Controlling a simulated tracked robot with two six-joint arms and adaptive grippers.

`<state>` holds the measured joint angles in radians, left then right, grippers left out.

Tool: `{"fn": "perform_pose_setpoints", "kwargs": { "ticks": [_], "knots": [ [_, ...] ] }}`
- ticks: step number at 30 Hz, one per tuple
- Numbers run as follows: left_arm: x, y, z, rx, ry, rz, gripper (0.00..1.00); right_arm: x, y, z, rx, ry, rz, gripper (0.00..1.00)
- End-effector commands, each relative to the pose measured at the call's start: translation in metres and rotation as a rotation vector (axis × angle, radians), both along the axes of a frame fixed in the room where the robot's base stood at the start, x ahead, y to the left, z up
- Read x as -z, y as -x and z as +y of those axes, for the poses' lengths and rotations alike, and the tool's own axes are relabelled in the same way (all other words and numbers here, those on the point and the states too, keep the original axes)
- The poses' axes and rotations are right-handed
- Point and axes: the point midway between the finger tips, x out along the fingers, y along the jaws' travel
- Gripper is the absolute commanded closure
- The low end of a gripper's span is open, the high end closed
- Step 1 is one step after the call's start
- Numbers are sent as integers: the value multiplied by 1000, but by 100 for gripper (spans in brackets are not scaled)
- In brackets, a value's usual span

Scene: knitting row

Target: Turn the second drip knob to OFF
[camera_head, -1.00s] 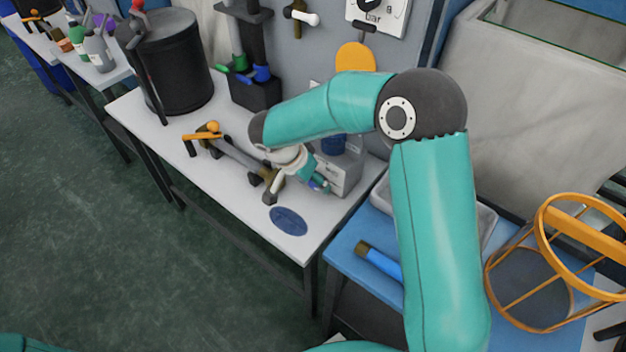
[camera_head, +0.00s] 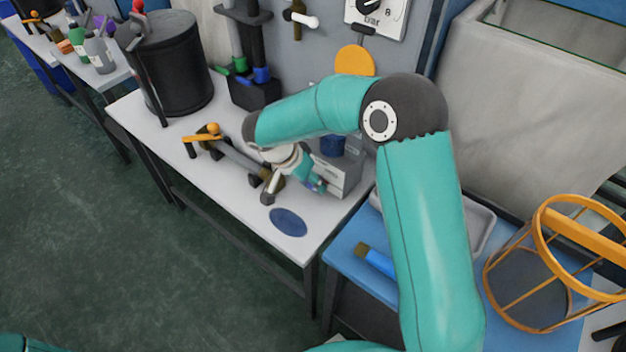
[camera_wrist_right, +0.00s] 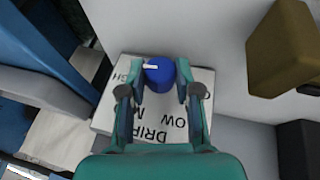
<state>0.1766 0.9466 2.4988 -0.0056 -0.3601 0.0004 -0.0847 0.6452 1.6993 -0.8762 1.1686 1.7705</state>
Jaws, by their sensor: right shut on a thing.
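My right gripper (camera_head: 320,187) is at the front of a pale grey box (camera_head: 340,177) on the white table. In the wrist view my right gripper (camera_wrist_right: 160,88) is shut on a round blue knob (camera_wrist_right: 160,80), one finger on each side. The knob's white pointer aims left, toward partly hidden lettering. The panel (camera_wrist_right: 120,118) under it carries the word DRIP and other setting words, partly covered by the fingers. The head view does not show the held knob clearly. My left gripper is not in view.
A brown block (camera_wrist_right: 283,45) stands right of the gripper in the wrist view. A grey bar fixture with an orange handle (camera_head: 203,135) lies left of the box. A blue oval (camera_head: 288,222) is on the table front. A black drum (camera_head: 172,70) stands further left.

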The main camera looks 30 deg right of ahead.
Motion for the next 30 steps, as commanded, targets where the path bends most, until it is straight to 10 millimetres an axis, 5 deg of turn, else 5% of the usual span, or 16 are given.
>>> {"fn": "perform_pose_setpoints", "kwargs": {
  "ticks": [18,30],
  "knots": [
    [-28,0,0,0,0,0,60,2,-9,4,-6,140,392,100],
    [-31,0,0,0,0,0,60,3,-10,4,-8,175,494,100]
  ]
}}
